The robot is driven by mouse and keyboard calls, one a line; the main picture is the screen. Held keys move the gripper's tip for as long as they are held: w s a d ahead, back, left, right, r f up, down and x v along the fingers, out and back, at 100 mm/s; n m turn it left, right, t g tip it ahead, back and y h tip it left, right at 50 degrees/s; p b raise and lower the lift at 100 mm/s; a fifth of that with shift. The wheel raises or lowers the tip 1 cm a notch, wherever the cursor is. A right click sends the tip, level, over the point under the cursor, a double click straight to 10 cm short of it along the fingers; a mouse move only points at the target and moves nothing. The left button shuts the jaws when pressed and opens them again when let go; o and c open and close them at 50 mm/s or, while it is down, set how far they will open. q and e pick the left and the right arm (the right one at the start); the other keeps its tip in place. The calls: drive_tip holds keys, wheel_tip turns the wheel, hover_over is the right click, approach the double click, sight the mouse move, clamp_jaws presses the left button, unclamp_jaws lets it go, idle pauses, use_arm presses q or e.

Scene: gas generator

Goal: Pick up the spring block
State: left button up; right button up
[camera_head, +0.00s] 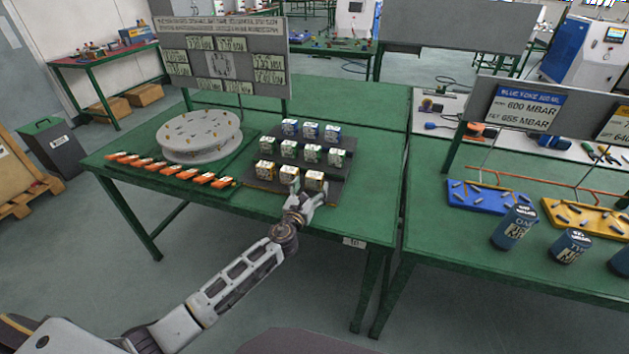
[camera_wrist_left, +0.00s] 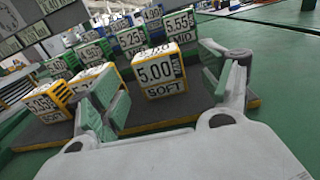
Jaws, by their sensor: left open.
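Several spring blocks stand in rows on a dark board (camera_head: 333,190) on the green table. In the left wrist view a white and yellow spring block (camera_wrist_left: 160,72) reads "5.00" and "SOFT". It stands upright between the spread fingers of my left gripper (camera_wrist_left: 172,98), a little beyond their tips. In the head view this front-row block (camera_head: 314,180) is just past my left gripper (camera_head: 306,196), which is open and empty. Another yellow block (camera_wrist_left: 48,102) stands left of the fingers, and green and blue blocks stand behind. My right gripper is not in view.
A round white turntable (camera_head: 198,135) and a row of orange pieces (camera_head: 170,169) are left of the board. A sign panel (camera_head: 222,60) stands behind. Clear green tabletop (camera_head: 375,190) lies right of the board. Another table holds blue and yellow trays (camera_head: 487,196).

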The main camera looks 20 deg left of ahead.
sight(313, 181)
use_arm(q)
drive_tip(key=shift+w, duration=0.15)
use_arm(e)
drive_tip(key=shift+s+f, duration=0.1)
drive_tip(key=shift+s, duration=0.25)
use_arm(q)
drive_tip(key=shift+w+r, duration=0.15)
drive_tip(key=shift+w, duration=2.3)
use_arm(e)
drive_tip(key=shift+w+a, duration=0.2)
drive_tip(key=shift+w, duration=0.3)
use_arm(q)
drive_tip(key=c, duration=1.3)
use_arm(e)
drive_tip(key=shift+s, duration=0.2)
use_arm(q)
drive_tip(key=shift+r, duration=0.15)
